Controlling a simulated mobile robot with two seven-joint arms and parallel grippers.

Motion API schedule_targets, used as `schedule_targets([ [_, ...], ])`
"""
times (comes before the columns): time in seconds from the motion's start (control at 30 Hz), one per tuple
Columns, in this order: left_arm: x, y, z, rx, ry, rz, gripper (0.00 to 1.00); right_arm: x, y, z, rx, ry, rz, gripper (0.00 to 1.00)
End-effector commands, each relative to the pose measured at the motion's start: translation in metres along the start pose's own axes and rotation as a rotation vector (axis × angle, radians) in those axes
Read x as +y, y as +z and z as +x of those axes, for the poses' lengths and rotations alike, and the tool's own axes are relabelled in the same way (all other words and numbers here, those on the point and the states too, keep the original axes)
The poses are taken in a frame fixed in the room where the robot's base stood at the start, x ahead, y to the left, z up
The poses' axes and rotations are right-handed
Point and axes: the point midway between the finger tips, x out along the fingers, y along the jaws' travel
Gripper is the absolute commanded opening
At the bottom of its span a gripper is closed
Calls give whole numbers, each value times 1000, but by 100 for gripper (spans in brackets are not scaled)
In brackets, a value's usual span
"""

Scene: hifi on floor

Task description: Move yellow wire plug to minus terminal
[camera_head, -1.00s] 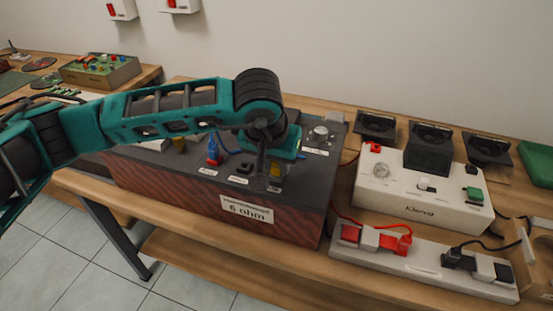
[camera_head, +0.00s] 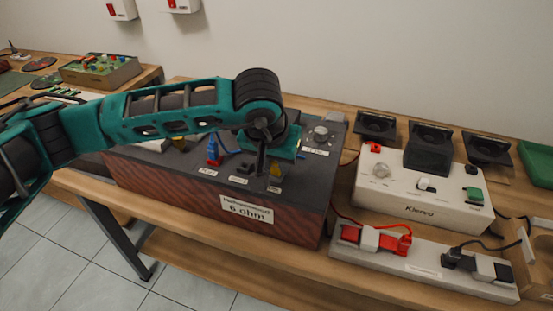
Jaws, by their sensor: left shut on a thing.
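The dark box with a red-brown front and a "6 ohm" label (camera_head: 247,210) stands on the wooden bench. My left gripper (camera_head: 268,167) reaches down over the right part of its top. It is shut on a yellow plug (camera_head: 277,170), which shows just beside the dark finger; the fingers and wrist hide part of it. A blue plug (camera_head: 212,150) stands upright on the box to the left, with a blue wire running toward my wrist. A black terminal (camera_head: 244,168) lies between the blue plug and my gripper. Another yellow piece (camera_head: 180,144) shows further left, partly under my arm. My right gripper is out of view.
A knob (camera_head: 320,133) stands at the box's back right. Right of the box are a white amplifier (camera_head: 421,200), a power strip (camera_head: 418,265) with red and black plugs, and several black speakers (camera_head: 427,147). A component board (camera_head: 100,70) sits far left.

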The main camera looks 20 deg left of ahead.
Motion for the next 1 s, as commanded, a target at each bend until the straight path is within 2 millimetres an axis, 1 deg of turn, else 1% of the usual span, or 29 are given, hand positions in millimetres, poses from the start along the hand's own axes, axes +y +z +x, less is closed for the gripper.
schedule_targets([
  [1.0,0,-4,-8,0,-1,0,0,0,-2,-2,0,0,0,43],
])
